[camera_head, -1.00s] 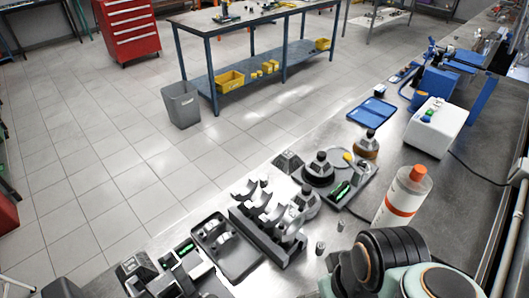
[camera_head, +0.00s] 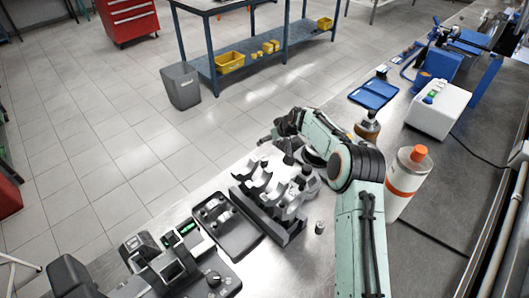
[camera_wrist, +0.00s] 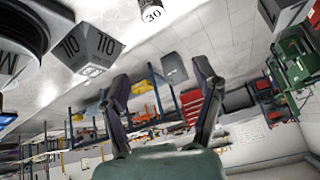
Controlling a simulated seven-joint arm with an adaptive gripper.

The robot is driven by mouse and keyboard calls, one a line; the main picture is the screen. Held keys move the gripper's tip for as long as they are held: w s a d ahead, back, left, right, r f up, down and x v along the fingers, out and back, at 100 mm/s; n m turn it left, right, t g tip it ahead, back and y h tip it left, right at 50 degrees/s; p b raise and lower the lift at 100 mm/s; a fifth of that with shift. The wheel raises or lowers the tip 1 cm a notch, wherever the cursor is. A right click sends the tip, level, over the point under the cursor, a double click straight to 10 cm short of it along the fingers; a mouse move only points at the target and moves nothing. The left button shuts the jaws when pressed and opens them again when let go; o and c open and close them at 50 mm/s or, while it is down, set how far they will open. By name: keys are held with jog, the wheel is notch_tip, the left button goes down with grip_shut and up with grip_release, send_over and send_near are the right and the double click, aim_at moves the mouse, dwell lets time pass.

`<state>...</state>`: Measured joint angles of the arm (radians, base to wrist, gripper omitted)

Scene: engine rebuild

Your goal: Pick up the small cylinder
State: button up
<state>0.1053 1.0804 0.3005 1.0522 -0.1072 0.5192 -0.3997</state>
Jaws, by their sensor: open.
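A small grey metal cylinder (camera_head: 320,227) stands upright on the bench, right of the dark engine fixture and left of my arm in the head view. My gripper (camera_head: 268,138) is well away from it, at the far side of the bench above the parts, with its fingers pointing left. In the wrist view my gripper (camera_wrist: 162,95) is open, with nothing between its fingers. A small light cylinder marked 30 (camera_wrist: 152,14) shows at the wrist view's top edge; I cannot tell whether it is the same one.
A dark fixture with curved metal parts (camera_head: 283,222) stands left of the cylinder, beside a black tray (camera_head: 240,238). A white bottle with an orange cap (camera_head: 405,180) stands right of my arm. A grey block marked 110 (camera_wrist: 95,48) is near my gripper in the wrist view.

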aim_at(265, 158)
jog(key=shift+g, duration=0.4)
jog(key=f, duration=0.2)
jog(key=s+f, duration=0.1)
jog(key=f, duration=0.1)
jog(key=shift+f, duration=0.25)
jog(key=x, duration=0.4)
jog(key=shift+a+f, duration=0.1)
jog(key=shift+f, duration=0.2)
jog(key=shift+x, duration=0.8)
jog(key=shift+w, duration=0.1)
grip_shut()
